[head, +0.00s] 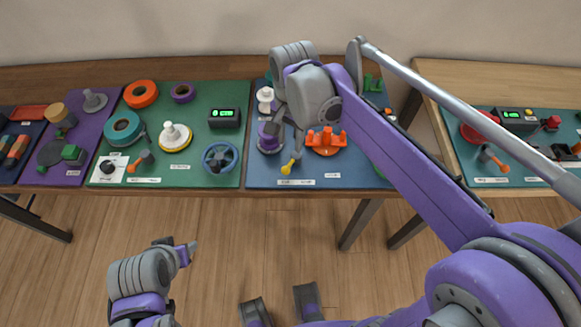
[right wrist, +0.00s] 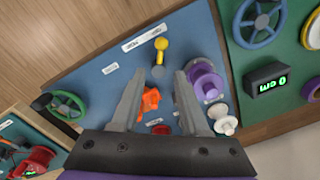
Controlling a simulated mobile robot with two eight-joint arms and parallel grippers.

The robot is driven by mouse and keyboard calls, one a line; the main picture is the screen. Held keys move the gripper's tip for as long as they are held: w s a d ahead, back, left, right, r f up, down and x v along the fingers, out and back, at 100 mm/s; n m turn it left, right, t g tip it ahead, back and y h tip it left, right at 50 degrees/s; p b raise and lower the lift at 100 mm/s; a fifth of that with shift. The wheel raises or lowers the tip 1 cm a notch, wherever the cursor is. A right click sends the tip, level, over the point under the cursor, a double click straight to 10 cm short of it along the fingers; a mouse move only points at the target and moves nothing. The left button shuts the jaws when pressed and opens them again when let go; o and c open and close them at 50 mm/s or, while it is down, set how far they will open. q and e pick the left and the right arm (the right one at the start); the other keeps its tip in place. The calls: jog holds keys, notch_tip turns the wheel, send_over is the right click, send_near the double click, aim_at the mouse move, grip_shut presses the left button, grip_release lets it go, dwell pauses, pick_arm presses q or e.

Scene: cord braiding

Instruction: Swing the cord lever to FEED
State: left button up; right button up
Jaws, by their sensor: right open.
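A small lever with a yellow knob (head: 286,169) stands near the front edge of the blue mat; I take it for the cord lever. In the right wrist view its yellow handle (right wrist: 160,45) points up toward the white label strip (right wrist: 144,37), whose words are too small to read. My right gripper (head: 288,138) is above the blue mat, just behind the lever. In the right wrist view my right gripper (right wrist: 160,78) is open and empty, its fingertips just short of the lever's grey base (right wrist: 158,72), not visibly touching it. My left arm is low at the left; its jaws are unclear.
An orange pronged part (head: 326,141), a purple spool (head: 269,138) and a white spool (head: 265,95) stand close around my right gripper. The green mat (head: 200,135) holds a blue handwheel (head: 219,158) and a counter box (head: 224,118).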

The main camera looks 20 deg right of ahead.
aim_at(289, 164)
jog(key=f, duration=0.5)
jog(key=f+b, duration=0.1)
jog(key=f, duration=0.4)
jog(key=shift+w+a+f, duration=0.1)
jog(key=shift+w+f, duration=0.1)
jog(key=shift+f, duration=0.05)
grip_shut()
